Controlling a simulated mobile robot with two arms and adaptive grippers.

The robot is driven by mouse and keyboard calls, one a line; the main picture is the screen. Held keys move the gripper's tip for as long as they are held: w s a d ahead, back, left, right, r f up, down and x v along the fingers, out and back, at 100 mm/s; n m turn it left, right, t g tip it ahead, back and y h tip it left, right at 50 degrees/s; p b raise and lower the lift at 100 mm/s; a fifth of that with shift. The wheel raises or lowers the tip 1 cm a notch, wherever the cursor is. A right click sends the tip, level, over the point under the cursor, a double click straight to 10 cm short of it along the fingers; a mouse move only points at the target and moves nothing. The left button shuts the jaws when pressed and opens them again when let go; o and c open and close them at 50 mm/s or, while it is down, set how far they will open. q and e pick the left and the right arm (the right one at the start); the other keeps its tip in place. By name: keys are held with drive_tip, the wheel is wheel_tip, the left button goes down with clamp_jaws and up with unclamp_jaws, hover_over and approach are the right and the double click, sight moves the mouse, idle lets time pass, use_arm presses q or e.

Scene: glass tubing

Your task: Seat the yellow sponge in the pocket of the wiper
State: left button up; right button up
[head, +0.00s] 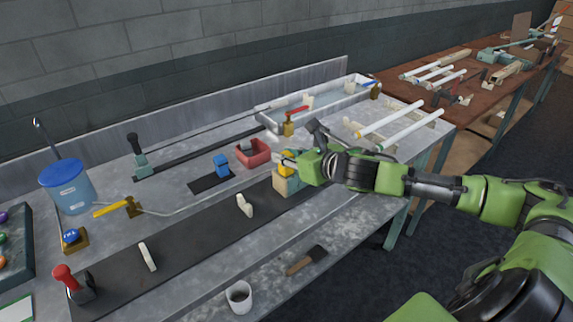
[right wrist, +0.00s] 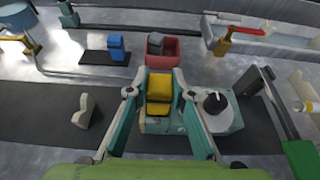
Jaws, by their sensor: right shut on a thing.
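The yellow sponge (right wrist: 158,88) is between the two fingers of my right gripper (right wrist: 161,78), which is shut on it. In the head view the sponge (head: 287,161) shows as a small yellow patch beside my right gripper (head: 291,158). Directly below it is a pale block with teal parts (right wrist: 155,125), which seems to be the wiper; it also shows in the head view (head: 283,184). I cannot tell whether the sponge is in the pocket or just above it, as the fingers hide the sides. My left gripper is not in view.
A teal-grey device with a black knob (right wrist: 215,108) stands close right of my gripper. A red bin (head: 254,153) and a blue block (head: 222,166) lie behind. A white piece (head: 244,205) stands on the dark strip to the left. A brush (head: 307,260) lies near the front.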

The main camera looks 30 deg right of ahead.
sight(286, 172)
wheel_tip(286, 172, down, 3)
drive_tip(key=shift+r, duration=0.2)
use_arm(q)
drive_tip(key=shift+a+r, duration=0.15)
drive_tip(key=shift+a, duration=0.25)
use_arm(e)
drive_tip(key=shift+f, duration=0.3)
drive_tip(key=shift+f, duration=0.1)
drive_tip(key=o, duration=0.9)
